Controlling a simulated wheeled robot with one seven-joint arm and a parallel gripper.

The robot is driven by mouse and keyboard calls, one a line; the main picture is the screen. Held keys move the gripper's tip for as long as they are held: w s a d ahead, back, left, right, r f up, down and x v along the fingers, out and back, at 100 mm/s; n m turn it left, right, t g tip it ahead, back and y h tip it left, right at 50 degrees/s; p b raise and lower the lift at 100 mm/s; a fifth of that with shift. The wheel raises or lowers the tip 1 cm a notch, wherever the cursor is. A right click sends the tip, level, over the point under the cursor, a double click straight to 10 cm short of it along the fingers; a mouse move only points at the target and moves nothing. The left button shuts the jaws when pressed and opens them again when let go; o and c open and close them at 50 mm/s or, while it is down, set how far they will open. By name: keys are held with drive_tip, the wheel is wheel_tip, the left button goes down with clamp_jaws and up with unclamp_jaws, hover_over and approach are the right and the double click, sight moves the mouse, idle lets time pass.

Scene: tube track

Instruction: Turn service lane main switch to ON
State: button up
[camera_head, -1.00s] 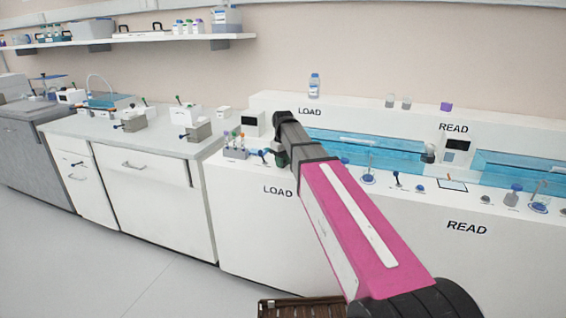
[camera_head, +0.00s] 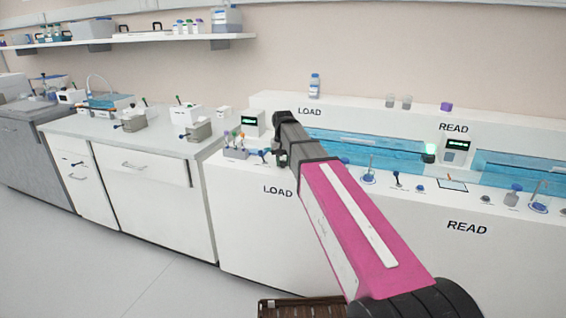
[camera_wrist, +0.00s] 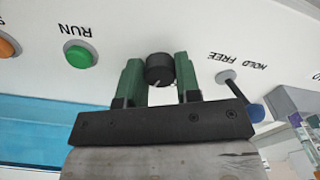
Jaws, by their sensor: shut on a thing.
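The main switch (camera_wrist: 160,69) is a round black knob with a pale pointer mark in the wrist view. It stands on the white panel of the service lane. My gripper (camera_wrist: 161,77) is shut on the knob, with a green finger on each side. In the head view my gripper (camera_head: 282,155) reaches the LOAD end of the white bench, and my arm hides the knob there. The display (camera_head: 249,121) by the LOAD end is lit green, as is the display (camera_head: 457,145) by the READ end. A lamp (camera_head: 430,150) near the READ end glows green.
A green RUN button (camera_wrist: 80,54) and an orange button (camera_wrist: 8,46) lie left of the knob. A HOLD/FREE lever (camera_wrist: 229,80) stands close on the right. A tube rack (camera_head: 236,150) stands left of my gripper in the head view.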

sight(283, 161)
drive_tip(key=shift+m, duration=0.6)
drive_tip(key=o, duration=0.9)
drive_tip(key=shift+o, duration=0.2)
drive_tip(key=shift+r, duration=0.1)
wheel_tip(283, 161, up, 11)
drive_tip(key=shift+f, duration=0.2)
